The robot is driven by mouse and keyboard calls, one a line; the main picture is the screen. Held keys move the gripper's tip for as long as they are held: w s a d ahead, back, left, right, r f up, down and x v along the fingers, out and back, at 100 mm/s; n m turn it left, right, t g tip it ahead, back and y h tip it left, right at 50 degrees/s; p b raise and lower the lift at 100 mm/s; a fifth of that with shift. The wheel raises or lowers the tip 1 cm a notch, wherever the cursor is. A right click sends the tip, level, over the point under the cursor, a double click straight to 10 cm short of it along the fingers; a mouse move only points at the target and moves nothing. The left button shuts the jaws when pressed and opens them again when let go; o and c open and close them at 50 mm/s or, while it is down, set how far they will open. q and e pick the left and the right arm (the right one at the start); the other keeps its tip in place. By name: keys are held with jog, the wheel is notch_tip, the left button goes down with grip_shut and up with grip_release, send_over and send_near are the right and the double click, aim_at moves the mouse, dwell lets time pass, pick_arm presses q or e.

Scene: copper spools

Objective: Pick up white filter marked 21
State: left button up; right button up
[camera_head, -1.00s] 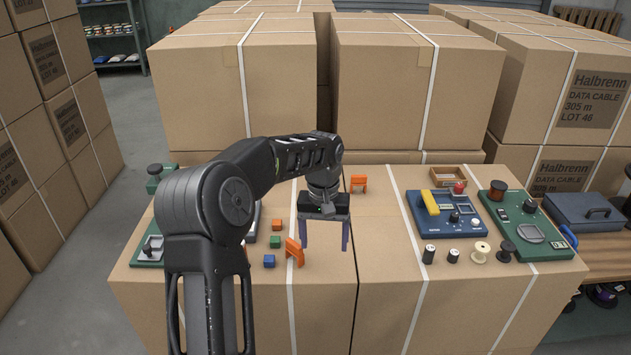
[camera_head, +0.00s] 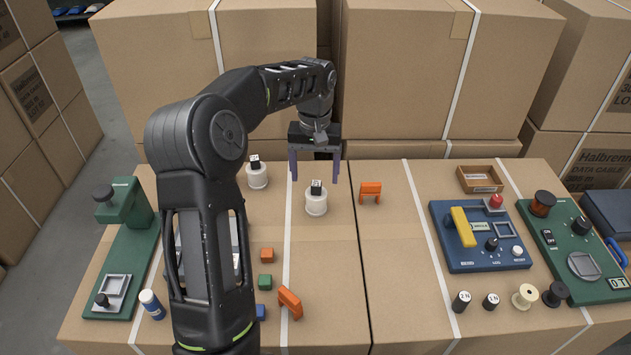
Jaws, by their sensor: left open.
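Two white cylinders with small dark marked tops stand upright on the cardboard surface in the head view. One white filter (camera_head: 316,203) is right of my arm, and another white filter (camera_head: 257,177) stands farther back to the left. The marks on their tops are too small to read surely, so I cannot tell which is 21. My left gripper (camera_head: 315,181) is open, fingers pointing down, above and slightly behind the right-hand white filter, apart from it. My right gripper is not in view.
Orange brackets (camera_head: 371,191) and (camera_head: 290,302) and small blocks (camera_head: 266,255) lie nearby. A green press (camera_head: 125,240) stands left. Stacked boxes (camera_head: 430,70) block the back.

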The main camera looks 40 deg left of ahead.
aim_at(316, 194)
pick_arm(q)
jog(key=shift+r, duration=0.1)
jog(key=shift+f, duration=1.35)
jog(key=shift+d+f+p, duration=0.15)
jog(key=shift+f+p, duration=0.35)
jog(key=shift+f, duration=2.1)
jog(key=shift+c, duration=0.2)
jog(key=shift+w, duration=0.1)
jog(key=c, duration=1.5)
